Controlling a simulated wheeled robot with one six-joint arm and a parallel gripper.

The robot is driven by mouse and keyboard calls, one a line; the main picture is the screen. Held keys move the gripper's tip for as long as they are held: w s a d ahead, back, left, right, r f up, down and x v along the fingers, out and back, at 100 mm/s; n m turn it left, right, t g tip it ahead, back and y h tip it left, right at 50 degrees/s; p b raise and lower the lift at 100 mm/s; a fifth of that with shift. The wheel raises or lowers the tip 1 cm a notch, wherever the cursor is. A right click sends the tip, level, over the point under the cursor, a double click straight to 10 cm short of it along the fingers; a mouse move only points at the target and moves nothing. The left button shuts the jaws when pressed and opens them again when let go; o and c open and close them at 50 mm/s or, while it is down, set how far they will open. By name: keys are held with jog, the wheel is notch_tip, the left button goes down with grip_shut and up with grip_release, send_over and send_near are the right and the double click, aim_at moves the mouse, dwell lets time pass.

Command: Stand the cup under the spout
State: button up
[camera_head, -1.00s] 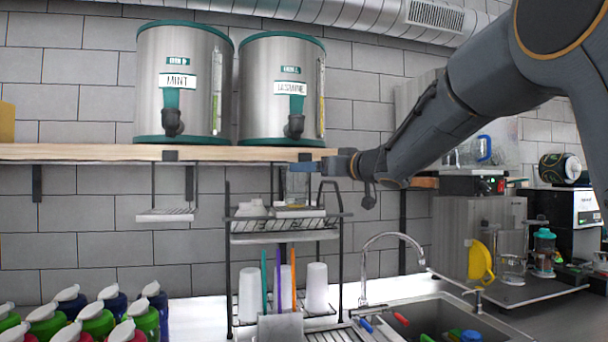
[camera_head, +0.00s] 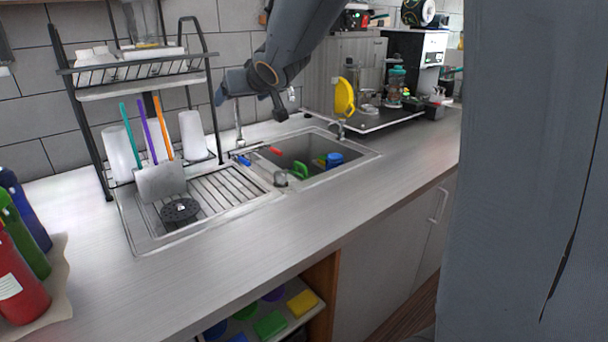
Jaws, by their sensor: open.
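A clear cup (camera_head: 145,22) is partly cut off by the top edge at the upper left. It appears upright over a small white slatted tray (camera_head: 150,52) at the drying rack's upper level. I cannot tell exactly what bears it. My gripper (camera_head: 221,93) is open and empty, to the right of the rack and lower than the cup, apart from it. The spouts and their steel dispensers are out of view above.
The two-level drying rack (camera_head: 88,150) holds white cups and colored utensils. A sink (camera_head: 320,150) with a faucet lies to its right. Bottles (camera_head: 18,270) stand at the left edge. The front counter (camera_head: 230,255) is clear. My own large grey part blocks the right side.

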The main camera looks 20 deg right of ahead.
jog(key=s+d+f+m+g+h, duration=0.15)
jog(key=s+d+f+g, duration=0.25)
jog(key=s+f, duration=0.75)
jog(key=s+f+g, duration=0.3)
jog(key=s+f, duration=0.4)
jog(key=s, duration=0.3)
jog(key=s+f+g, duration=0.4)
jog(key=s+f, duration=0.3)
jog(key=s, duration=0.3)
jog(key=shift+s+a+f, duration=0.2)
jog(key=shift+s+a, duration=0.1)
